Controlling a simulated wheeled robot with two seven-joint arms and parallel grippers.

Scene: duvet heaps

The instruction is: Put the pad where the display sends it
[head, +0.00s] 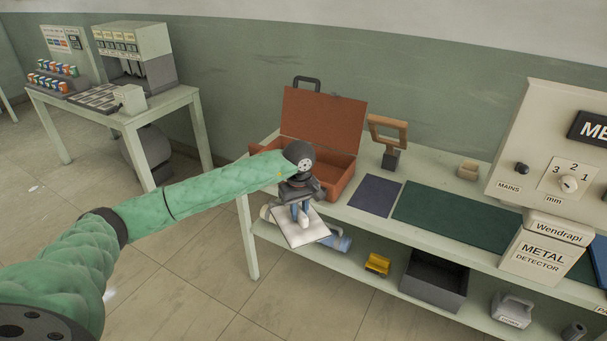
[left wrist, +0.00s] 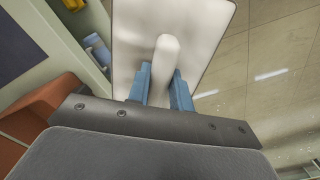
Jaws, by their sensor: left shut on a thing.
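My left gripper (head: 301,212) is shut on the upright handle of a white pad (head: 302,235). It holds the pad in the air off the front left edge of the bench, beside the open orange case. In the left wrist view the blue fingers (left wrist: 163,88) grip the pale handle, and the flat white pad (left wrist: 202,38) spreads beyond it. The metal detector (head: 543,258) stands at the right, with a dial plate and a sign cut off by the frame. No readable display message shows. My right gripper is not in view.
The open orange case (head: 322,118) sits at the bench's left end. The lower shelf holds a yellow item (head: 377,264) and grey bin (head: 436,280). Another table (head: 130,120) stands at far left.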

